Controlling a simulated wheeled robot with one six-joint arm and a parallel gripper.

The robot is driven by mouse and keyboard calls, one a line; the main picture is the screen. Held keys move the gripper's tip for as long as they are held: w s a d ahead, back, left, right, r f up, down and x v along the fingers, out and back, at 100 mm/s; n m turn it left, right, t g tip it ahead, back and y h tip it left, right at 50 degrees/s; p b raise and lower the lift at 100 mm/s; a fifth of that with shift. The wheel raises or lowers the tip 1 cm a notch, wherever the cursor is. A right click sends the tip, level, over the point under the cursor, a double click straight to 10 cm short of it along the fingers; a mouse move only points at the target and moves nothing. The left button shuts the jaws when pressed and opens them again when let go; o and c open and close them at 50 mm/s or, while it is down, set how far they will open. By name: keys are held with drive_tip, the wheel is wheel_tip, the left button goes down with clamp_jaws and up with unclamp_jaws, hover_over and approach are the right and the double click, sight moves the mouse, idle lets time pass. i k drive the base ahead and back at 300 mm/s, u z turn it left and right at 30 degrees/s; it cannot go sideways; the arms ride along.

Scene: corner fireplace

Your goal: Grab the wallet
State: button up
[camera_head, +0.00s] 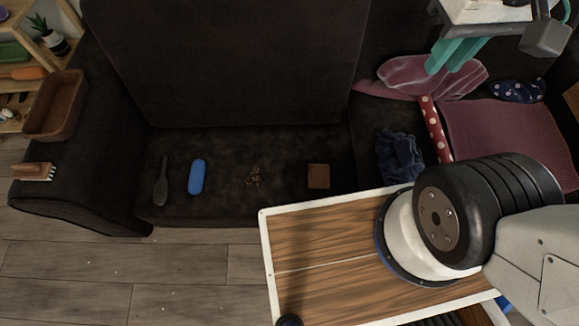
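A small brown square that looks like the wallet (318,176) lies flat on the dark sofa seat, right of centre. My gripper (442,68), with teal fingers, is at the upper right, above the right part of the sofa. It is well apart from the wallet, to its upper right. Nothing shows held between the fingers. Their gap is not clear from this angle.
On the seat (225,205) lie a dark brush (161,181), a blue case (197,177) and small coins (253,178). A dark blue cloth (398,155) is right of the wallet. A brown tray (55,106) and a brush (33,171) rest on the left armrest.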

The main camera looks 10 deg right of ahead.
sight(318, 174)
drive_tip(key=k, duration=0.5)
drive_tip(key=u, duration=2.45)
drive_tip(key=i, duration=2.05)
drive_tip(key=z, duration=3.4)
